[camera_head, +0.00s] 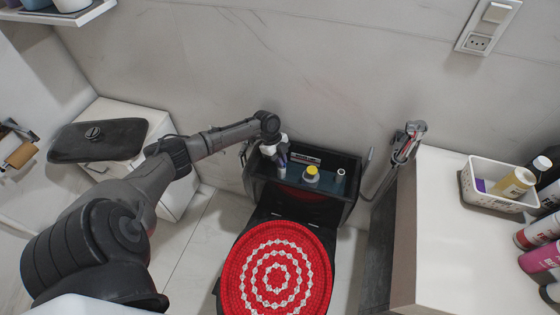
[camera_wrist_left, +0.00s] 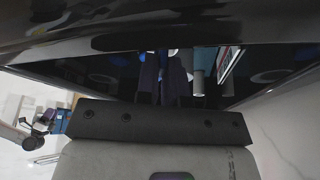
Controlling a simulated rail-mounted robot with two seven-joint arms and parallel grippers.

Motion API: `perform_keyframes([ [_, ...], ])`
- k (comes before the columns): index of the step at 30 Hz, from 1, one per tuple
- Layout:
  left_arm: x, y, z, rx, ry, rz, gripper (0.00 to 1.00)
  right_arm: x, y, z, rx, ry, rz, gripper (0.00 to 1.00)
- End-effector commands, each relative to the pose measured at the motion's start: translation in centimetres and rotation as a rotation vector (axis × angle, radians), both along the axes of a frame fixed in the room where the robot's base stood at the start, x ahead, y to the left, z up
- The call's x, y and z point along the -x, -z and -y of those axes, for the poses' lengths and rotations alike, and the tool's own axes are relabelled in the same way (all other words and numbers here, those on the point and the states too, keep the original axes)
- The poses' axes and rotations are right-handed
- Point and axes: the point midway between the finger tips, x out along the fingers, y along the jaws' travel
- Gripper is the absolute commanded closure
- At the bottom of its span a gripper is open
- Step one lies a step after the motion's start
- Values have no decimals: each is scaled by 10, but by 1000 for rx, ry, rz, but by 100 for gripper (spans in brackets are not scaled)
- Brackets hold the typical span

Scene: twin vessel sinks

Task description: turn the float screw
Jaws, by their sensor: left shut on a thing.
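The open toilet tank (camera_head: 347,187) is black, with its inner fittings showing. My left gripper (camera_head: 281,158) reaches down into the left end of the tank. In the wrist view its two dark fingers (camera_wrist_left: 162,78) are close together around a narrow bluish part, which I take to be the float screw; the fingers hide most of it. A white cylinder (camera_head: 312,171) with a yellow top stands in the middle of the tank. A thin light tube (camera_head: 340,175) stands right of it. My right gripper is not in view.
A red and white crocheted cover (camera_head: 276,270) lies on the toilet lid. The dark tank lid (camera_head: 98,140) rests on a white box at left. A counter with a white basket (camera_head: 494,187) and bottles is at right. A sprayer (camera_head: 408,140) hangs between.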

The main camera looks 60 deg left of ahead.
Motion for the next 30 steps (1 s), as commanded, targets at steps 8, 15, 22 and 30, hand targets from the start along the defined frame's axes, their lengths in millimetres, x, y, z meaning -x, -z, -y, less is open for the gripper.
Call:
perform_keyframes([
  [8, 0, 0, 0, 1, 41, 0, 100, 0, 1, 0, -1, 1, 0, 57],
  [15, 0, 0, 0, 1, 40, 0, 82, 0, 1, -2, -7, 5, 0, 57],
  [22, 0, 0, 0, 1, 39, 0, 66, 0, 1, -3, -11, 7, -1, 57],
  [30, 0, -6, -2, 1, 39, 1, 66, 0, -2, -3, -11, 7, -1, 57],
])
